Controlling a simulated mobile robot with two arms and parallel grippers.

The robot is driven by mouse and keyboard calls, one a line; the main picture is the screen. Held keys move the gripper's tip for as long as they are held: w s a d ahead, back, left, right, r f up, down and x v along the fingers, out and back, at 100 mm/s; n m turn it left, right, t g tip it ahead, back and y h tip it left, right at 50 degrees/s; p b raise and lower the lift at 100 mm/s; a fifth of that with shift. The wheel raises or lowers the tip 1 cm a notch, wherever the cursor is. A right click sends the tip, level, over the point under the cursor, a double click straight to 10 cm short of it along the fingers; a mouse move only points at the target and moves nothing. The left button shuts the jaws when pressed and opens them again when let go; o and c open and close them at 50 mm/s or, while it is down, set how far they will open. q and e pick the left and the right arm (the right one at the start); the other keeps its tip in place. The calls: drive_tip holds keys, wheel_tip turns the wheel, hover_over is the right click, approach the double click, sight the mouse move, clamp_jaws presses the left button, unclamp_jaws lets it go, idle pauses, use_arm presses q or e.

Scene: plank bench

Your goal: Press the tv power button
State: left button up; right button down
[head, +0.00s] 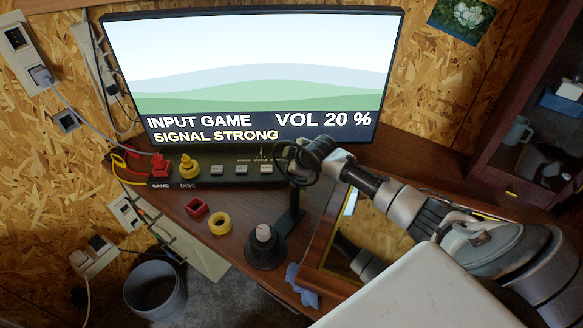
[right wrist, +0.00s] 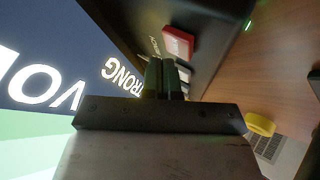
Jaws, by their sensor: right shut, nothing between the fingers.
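The TV (head: 250,65) is on and shows a hill picture with "INPUT GAME", "VOL 20 %" and "SIGNAL STRONG". A dark control strip (head: 225,180) in front of it carries a red plug (head: 160,165), a yellow plug (head: 188,168) and several pale buttons (head: 266,169). My right gripper (head: 290,158) is over the strip's right end, close below the screen, and hides what lies behind it. In the right wrist view its fingers (right wrist: 164,78) are shut and empty. Just beyond them is a red block (right wrist: 179,43) with unreadable pale lettering. I cannot tell if they touch.
A red square ring (head: 196,207), a yellow ring (head: 219,223) and a black base with a pale knob (head: 264,236) stand on the desk (head: 240,208). A blue cloth (head: 302,284) lies at the front edge. A bin (head: 155,292) stands below left.

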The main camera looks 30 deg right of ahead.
drive_tip(key=shift+f, duration=0.65)
idle(0.6)
drive_tip(key=shift+r, duration=0.1)
drive_tip(key=shift+r+p, duration=0.7)
drive_tip(key=shift+r, duration=0.1)
wheel_tip(320, 180, up, 5)
drive_tip(key=p, duration=0.5)
drive_tip(key=shift+r, duration=0.1)
idle(0.8)
